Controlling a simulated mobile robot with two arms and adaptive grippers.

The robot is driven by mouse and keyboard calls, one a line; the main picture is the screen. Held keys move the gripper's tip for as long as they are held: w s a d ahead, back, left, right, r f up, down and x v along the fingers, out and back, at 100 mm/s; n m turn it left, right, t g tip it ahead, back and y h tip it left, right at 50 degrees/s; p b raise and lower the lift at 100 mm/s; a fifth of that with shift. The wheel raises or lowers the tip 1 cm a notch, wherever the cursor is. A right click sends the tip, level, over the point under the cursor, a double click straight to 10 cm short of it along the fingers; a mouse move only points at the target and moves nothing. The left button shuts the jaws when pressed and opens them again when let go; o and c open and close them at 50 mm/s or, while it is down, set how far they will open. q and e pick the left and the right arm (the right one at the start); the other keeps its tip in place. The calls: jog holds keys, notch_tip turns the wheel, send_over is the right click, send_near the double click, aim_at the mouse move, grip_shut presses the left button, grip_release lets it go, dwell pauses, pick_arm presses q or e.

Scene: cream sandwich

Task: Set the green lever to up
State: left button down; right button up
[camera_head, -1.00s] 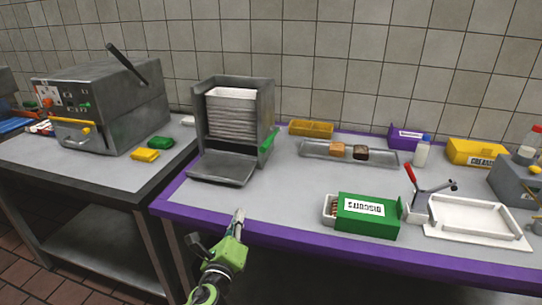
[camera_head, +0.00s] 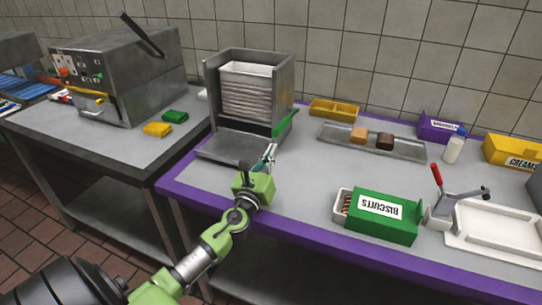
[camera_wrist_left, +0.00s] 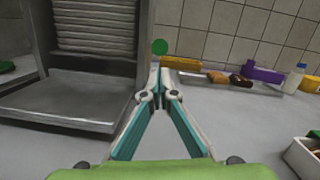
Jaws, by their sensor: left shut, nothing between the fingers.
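The green lever (camera_head: 285,123) is on the right side of the grey metal dispenser (camera_head: 210,91), which holds a stack of white trays (camera_head: 250,90). It slants in the head view. In the left wrist view a round green end (camera_wrist_left: 160,46), apparently the lever's, shows just above the fingertips. My left gripper (camera_head: 271,152) is shut and empty, in front of and below the lever, near the dispenser's right side. In the left wrist view my left gripper (camera_wrist_left: 158,73) points toward the green end; I cannot tell whether they touch. My right gripper is out of view.
A green biscuits box (camera_head: 375,232) lies to the right on the purple-edged table (camera_head: 300,232). A metal tray (camera_head: 405,148) with brown pieces and a yellow container (camera_head: 334,108) stand behind. The tabletop between gripper and biscuits box is clear.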

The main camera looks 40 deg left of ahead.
pick_arm(q)
send_near(286, 121)
notch_tip(286, 121, down, 2)
jog(key=w+a, duration=0.1)
jog(key=w, duration=0.2)
jog(key=shift+w+a+f, duration=0.15)
jog(key=shift+a, duration=0.05)
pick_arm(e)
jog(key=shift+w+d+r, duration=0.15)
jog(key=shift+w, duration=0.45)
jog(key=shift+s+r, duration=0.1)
